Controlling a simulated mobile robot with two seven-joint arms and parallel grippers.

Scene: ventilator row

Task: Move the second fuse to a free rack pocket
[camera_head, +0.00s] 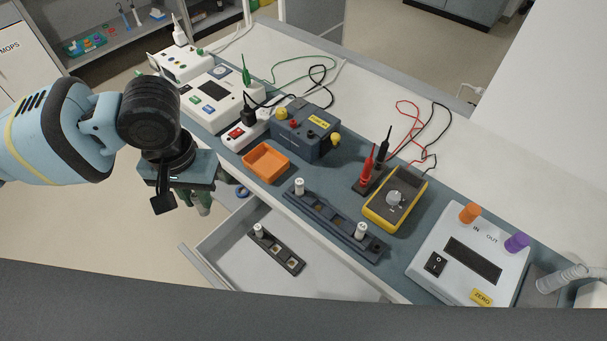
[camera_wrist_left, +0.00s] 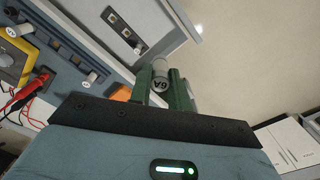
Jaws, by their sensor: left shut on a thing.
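My left gripper (camera_head: 195,200) hangs at the left of the bench, outside the open drawer. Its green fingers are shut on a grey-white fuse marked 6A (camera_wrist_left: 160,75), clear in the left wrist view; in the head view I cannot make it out. A long dark rack (camera_head: 325,218) on the bench holds two white fuses, one near its far end (camera_head: 299,187) and one near its near end (camera_head: 360,231), with empty pockets between. A shorter dark rack (camera_head: 277,250) in the drawer holds one white fuse (camera_head: 258,231) and has empty pockets. My right gripper is not in view.
The open drawer (camera_head: 228,262) juts out below the bench edge. An orange tray (camera_head: 265,162), a dark blue power box (camera_head: 303,133) and a yellow multimeter (camera_head: 396,198) with probes stand around the bench rack. A white IN/OUT device (camera_head: 455,225) is at the right.

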